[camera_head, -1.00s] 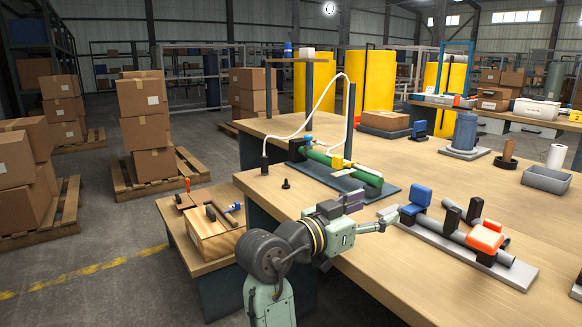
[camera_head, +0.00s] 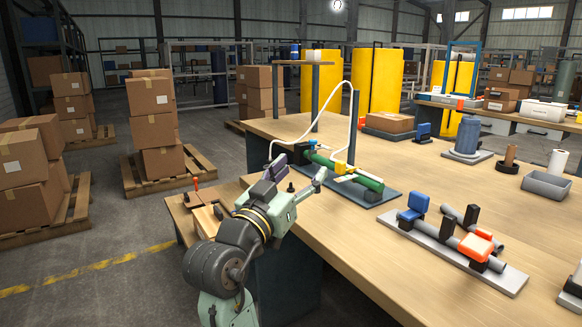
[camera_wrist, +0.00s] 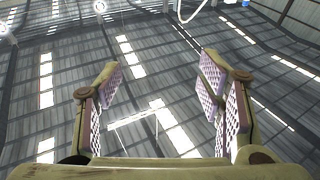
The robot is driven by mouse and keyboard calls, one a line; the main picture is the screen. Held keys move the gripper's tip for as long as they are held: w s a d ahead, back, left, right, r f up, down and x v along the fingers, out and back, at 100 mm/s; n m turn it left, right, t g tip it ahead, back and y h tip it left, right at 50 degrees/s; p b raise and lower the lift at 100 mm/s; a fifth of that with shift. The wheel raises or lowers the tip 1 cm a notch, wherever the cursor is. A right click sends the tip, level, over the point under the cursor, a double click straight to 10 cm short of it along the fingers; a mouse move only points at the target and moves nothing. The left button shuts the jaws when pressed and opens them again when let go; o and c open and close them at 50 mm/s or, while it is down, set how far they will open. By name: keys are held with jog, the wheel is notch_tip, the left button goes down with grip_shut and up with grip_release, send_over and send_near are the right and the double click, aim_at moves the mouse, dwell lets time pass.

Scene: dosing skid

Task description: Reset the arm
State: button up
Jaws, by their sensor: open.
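My gripper (camera_head: 298,174) is over the near left edge of the wooden workbench (camera_head: 375,250), in front of the dosing skid. In the wrist view my gripper (camera_wrist: 160,78) is open, its two padded fingers wide apart with nothing between them. That view looks up at the roof, so my gripper is tilted upward. The dosing skid has a green pipe (camera_head: 369,182) with a yellow valve (camera_head: 344,169) on a dark base plate. A white hose (camera_head: 346,92) arches up from it. My arm hides part of the bench edge and of the side table.
A second rig with a blue block (camera_head: 417,202) and an orange block (camera_head: 476,247) stands on the bench at right. A low side table (camera_head: 184,230) with a wooden box is at left, partly behind my arm. Cartons (camera_head: 152,133) on pallets stand beyond. The bench's near middle is clear.

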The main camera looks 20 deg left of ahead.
jog(key=shift+s+a+r+y, duration=0.2)
jog(key=shift+a+r+y, duration=0.05)
jog(key=shift+a+y, duration=0.1)
